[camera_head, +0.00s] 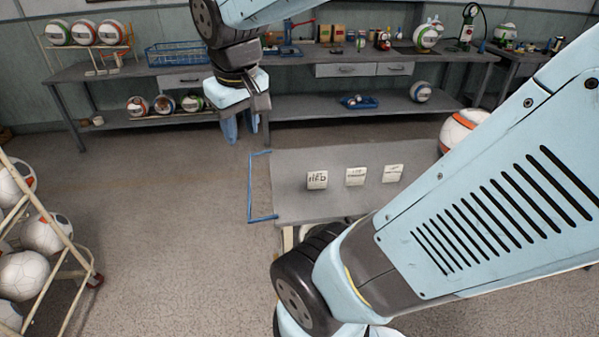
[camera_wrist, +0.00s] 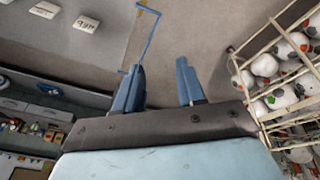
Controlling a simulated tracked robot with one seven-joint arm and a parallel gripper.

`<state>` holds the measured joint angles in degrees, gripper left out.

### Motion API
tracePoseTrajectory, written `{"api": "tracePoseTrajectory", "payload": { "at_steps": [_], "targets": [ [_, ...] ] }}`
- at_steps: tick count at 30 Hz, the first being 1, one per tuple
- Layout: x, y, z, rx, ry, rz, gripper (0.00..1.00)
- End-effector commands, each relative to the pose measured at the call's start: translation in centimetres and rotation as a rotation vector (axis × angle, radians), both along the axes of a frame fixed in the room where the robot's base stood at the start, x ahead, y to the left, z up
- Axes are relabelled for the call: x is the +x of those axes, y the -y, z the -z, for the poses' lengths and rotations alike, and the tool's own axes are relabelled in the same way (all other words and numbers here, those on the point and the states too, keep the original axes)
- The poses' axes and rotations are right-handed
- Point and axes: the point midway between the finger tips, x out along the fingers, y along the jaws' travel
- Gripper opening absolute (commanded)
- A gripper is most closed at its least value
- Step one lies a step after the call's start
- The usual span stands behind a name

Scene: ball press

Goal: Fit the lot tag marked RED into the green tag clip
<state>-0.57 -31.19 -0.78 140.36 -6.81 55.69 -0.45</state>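Three small white tags stand in a row on the grey table (camera_head: 300,210) in the head view. The left tag (camera_head: 317,180) has bold dark lettering that seems to read RED; it also shows in the wrist view (camera_wrist: 86,24). The middle tag (camera_head: 356,176) and right tag (camera_head: 392,173) have smaller writing that I cannot read. My gripper (camera_head: 240,126) hangs behind and left of the table, apart from the tags. In the wrist view its two blue fingers (camera_wrist: 158,88) are spread with nothing between them. I cannot make out a green tag clip in either view.
A blue frame (camera_head: 250,190) juts from the table's left edge. A workbench (camera_head: 290,72) with tools and balls runs along the back wall. A ball rack (camera_head: 60,235) stands at left. A large ball (camera_head: 462,128) is behind my arm. The floor between is clear.

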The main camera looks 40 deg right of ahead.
Motion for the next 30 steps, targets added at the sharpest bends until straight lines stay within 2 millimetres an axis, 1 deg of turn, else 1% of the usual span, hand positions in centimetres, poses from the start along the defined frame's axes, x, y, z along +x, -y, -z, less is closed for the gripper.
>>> {"api": "tracePoseTrajectory", "payload": {
  "at_steps": [1,3,12,20,30],
  "targets": [
    [0.7,0.4,0.8,-0.021,-0.051,-0.012,0.39],
    [1.6,1.0,1.7,-0.051,-0.113,-0.028,0.39],
    [4.8,3.9,6.0,-0.185,-0.384,-0.100,0.39],
    [7.3,6.7,10.0,-0.301,-0.618,-0.168,0.39],
    [10.1,10.3,15.7,-0.459,-0.924,-0.270,0.39]
  ]
}}
